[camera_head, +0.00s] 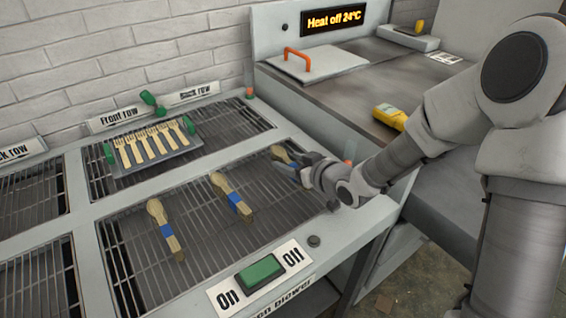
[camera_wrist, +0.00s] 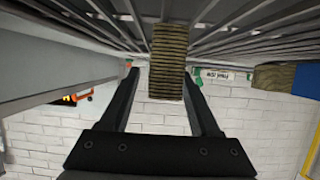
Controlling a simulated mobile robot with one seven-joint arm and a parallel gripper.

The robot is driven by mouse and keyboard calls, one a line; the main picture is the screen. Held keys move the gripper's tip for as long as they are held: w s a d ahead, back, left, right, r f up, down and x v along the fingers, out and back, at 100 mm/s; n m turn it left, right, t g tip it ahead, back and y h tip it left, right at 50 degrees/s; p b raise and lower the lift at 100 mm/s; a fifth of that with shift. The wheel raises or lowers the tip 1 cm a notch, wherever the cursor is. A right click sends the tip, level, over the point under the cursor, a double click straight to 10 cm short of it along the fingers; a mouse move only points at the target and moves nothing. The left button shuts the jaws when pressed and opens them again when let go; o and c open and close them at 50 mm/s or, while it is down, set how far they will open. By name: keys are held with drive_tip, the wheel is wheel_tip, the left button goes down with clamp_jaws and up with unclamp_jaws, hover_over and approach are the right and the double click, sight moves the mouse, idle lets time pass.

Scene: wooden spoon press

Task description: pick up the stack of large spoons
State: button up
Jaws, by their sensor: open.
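Three stacks of wooden spoons lie on the front right grille: a left stack (camera_head: 163,226), a middle stack (camera_head: 230,193) and a right stack (camera_head: 281,154). The left and middle stacks have blue bands. I cannot tell for sure which one is the large spoons. My gripper (camera_head: 297,166) is at the right stack and partly hides it. In the wrist view, my gripper (camera_wrist: 160,76) is open, with the layered end of this stack (camera_wrist: 168,62) between the fingertips, closer to the right one. Whether they touch it is unclear. A blue-banded stack (camera_wrist: 283,77) shows at the right.
A rack of several spoons or forks (camera_head: 150,145) with green handles sits on the back grille. A green switch (camera_head: 260,272) is on the front edge. A press with an orange handle (camera_head: 298,59) and a yellow device (camera_head: 389,116) stand to the right. Grille is bare between stacks.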

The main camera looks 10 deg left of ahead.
drive_tip(key=shift+w+a, duration=0.1)
drive_tip(key=shift+a, duration=0.05)
clamp_jaws()
drive_tip(key=shift+r, duration=0.1)
idle(0.4)
